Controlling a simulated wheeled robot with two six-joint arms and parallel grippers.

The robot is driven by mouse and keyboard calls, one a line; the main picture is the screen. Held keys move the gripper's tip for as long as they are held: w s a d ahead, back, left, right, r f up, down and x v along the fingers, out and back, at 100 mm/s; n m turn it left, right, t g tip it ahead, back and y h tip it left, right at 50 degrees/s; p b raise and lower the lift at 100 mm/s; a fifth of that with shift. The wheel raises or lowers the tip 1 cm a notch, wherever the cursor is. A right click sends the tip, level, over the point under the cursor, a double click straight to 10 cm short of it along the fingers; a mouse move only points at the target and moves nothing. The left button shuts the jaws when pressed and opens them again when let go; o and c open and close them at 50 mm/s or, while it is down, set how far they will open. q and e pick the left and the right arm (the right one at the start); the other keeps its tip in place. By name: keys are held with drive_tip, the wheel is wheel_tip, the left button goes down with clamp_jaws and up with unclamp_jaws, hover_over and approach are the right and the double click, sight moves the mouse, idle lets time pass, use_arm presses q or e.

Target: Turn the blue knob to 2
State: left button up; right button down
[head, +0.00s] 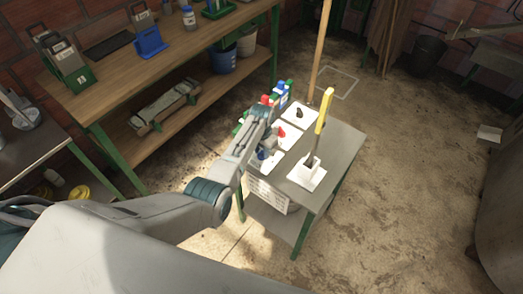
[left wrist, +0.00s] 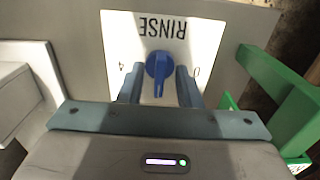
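The blue knob (left wrist: 158,68) sits on a white plate (left wrist: 120,30) in the left wrist view. The plate reads RINSE upside down, with a 4 at the left and a 0 at the right. The knob's narrow end points down in the picture, between those two numbers; no 2 is visible. My left gripper (left wrist: 159,80) is open, one finger on each side of the knob, with gaps showing. In the head view the knob (head: 262,154) is small beside my left gripper (head: 267,147), partly hidden. My right gripper is not in view.
A red knob (head: 281,132) and a black knob (head: 299,113) sit on white plates farther along the grey table (head: 342,150). A yellow-handled lever (head: 323,112) stands upright at the right. Bottles (head: 283,90) stand behind. A workbench (head: 180,45) is at the upper left.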

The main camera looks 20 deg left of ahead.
sight(261, 152)
use_arm(q)
wheel_tip(261, 152, up, 11)
drive_tip(key=b, duration=0.1)
drive_tip(key=shift+b, duration=0.35)
drive_tip(key=shift+f, duration=0.15)
idle(0.3)
